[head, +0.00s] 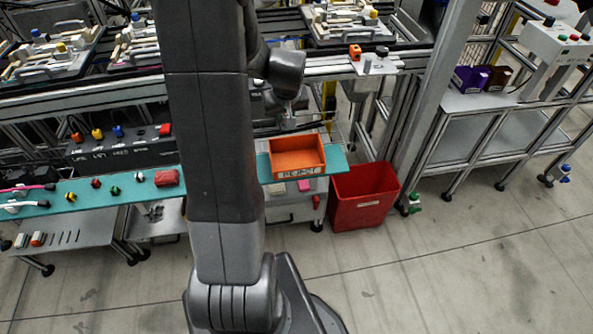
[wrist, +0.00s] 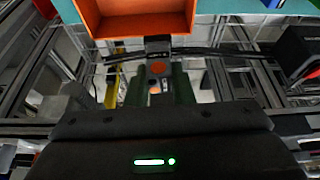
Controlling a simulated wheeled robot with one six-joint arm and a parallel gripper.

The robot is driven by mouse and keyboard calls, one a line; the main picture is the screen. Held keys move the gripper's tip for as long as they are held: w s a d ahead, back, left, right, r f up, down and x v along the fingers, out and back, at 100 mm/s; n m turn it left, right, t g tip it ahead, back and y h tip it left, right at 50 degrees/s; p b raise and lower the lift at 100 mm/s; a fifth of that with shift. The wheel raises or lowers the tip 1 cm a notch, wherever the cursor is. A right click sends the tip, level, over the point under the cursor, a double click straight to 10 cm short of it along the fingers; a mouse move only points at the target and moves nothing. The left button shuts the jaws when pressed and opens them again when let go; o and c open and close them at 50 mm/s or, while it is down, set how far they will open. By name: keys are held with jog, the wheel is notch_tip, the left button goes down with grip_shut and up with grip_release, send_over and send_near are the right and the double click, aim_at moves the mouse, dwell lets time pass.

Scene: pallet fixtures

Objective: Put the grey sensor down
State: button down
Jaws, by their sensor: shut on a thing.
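The grey sensor (wrist: 157,49) shows in the wrist view as a small dark grey block with an orange round spot on its face. My gripper (wrist: 159,80) is shut on it, with a dark finger on each side. The sensor is just in front of the near edge of an orange bin in this view. I cannot tell its height above the surfaces below. In the head view my arm hides much of the gripper area, and the sensor cannot be made out there.
The orange bin (head: 298,164), labelled REJECT, stands on a teal shelf (head: 337,163). A red crate (head: 362,212) is on the floor to its right. A teal bench with buttons (head: 90,198) is at left. A dark cable crosses behind the fingers in the wrist view.

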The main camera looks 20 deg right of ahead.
jog(key=s+d+f+b, duration=0.2)
jog(key=s+d, duration=0.2)
jog(key=d, duration=0.1)
jog(key=shift+m, duration=0.3)
notch_tip(320, 180, down, 9)
jog(key=shift+w+f, duration=0.15)
jog(key=shift+f+b, duration=0.2)
jog(key=shift+b, duration=0.2)
jog(key=c, duration=1.3)
grip_release()
jog(key=shift+o, duration=0.2)
jog(key=shift+r, duration=0.2)
